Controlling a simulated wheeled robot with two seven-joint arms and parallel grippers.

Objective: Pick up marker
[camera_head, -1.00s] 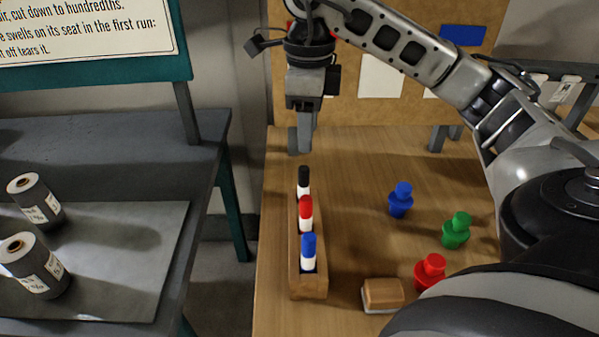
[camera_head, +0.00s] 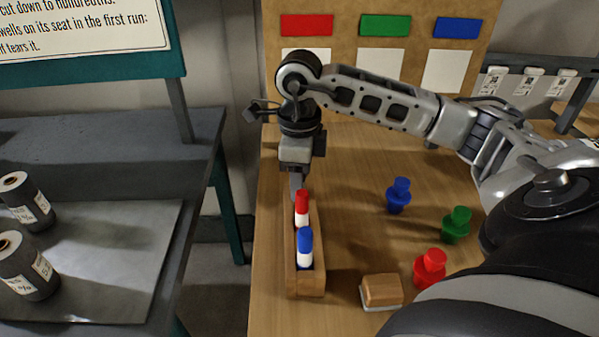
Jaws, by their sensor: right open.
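A wooden holder (camera_head: 310,283) stands on the table with a red-capped marker (camera_head: 302,208) and a blue-capped marker (camera_head: 305,249) upright in it. My right gripper (camera_head: 298,185) points down over the far end of the holder, just behind the red-capped marker. It is open. The black-capped marker at that far end is hidden from view, behind or between the fingers; I cannot tell whether they touch it. My left gripper is not in view.
Blue (camera_head: 399,195), green (camera_head: 456,224) and red (camera_head: 430,268) stamp-like pieces stand right of the holder. A wooden block eraser (camera_head: 381,291) lies near the front. Grey rolls (camera_head: 24,200) stand on the left bench (camera_head: 110,150). The table's middle is clear.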

